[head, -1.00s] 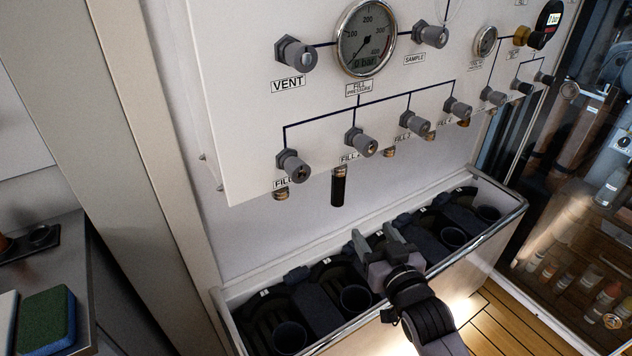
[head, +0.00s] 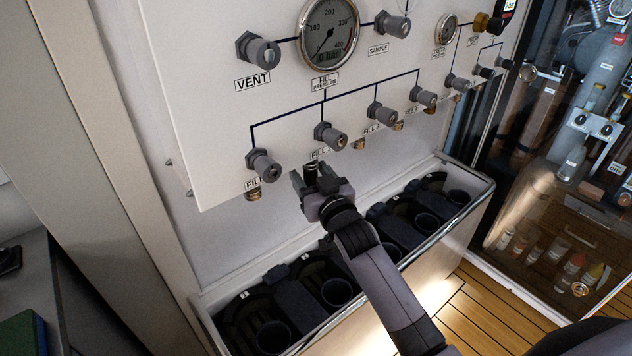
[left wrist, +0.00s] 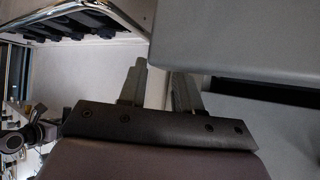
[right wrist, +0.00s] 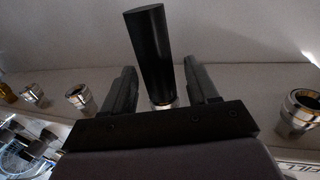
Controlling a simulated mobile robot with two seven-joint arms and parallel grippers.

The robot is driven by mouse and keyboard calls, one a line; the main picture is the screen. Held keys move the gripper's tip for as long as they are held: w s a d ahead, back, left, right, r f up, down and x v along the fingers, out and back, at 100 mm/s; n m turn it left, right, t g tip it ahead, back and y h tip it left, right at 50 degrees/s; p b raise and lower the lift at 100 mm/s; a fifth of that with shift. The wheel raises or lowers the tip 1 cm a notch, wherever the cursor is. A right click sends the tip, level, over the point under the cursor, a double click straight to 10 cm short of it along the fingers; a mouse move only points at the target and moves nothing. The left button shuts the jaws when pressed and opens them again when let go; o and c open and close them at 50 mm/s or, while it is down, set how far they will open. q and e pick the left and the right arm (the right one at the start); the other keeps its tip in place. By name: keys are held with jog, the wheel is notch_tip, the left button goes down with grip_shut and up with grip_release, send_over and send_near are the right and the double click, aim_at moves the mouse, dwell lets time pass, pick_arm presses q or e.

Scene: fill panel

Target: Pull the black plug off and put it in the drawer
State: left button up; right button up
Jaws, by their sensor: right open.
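The black plug (head: 312,172) is a dark cylinder hanging upright under the panel at the second fill port. My right gripper (head: 312,184) is at it in the head view. In the right wrist view the plug (right wrist: 150,55) stands between the two spread fingers of the right gripper (right wrist: 159,76), with gaps on both sides; the jaws are open. My left gripper (left wrist: 161,82) shows only in its own wrist view, fingers apart, beside a grey flat surface. I cannot tell which thing in view is the drawer.
The panel (head: 215,120) carries valves and a gauge (head: 327,35). Brass fittings (right wrist: 78,96) stick out beside the plug. Below is a trough (head: 455,225) with black cups. A counter (head: 62,300) stands left, a glass-fronted cabinet (head: 545,210) right.

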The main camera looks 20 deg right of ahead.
jog(key=shift+w, duration=0.15)
jog(key=shift+c, duration=0.3)
jog(key=c, duration=1)
pick_arm(q)
jog(key=shift+f, duration=0.1)
pick_arm(e)
jog(key=shift+f, duration=0.15)
